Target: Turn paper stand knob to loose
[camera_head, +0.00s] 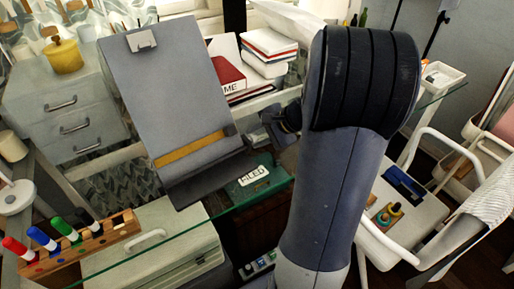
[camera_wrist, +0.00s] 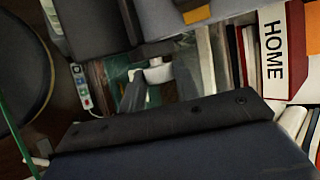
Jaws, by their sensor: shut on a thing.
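The paper stand (camera_head: 175,95) is a tilted grey board with a metal clip at its top, a yellow strip low down and a dark ledge. It stands left of my arm in the head view. In the wrist view, a grey part with a yellow piece (camera_wrist: 197,14) shows at the top edge. My gripper (camera_wrist: 148,84) is shut around a small pale knob (camera_wrist: 158,72) in the wrist view. The picture is dark there, and the knob's turn position cannot be told. In the head view my arm hides most of the gripper and the knob.
A marker rack (camera_head: 90,240) stands at the front left on the glass desk. A white chair (camera_head: 400,205) is at right.

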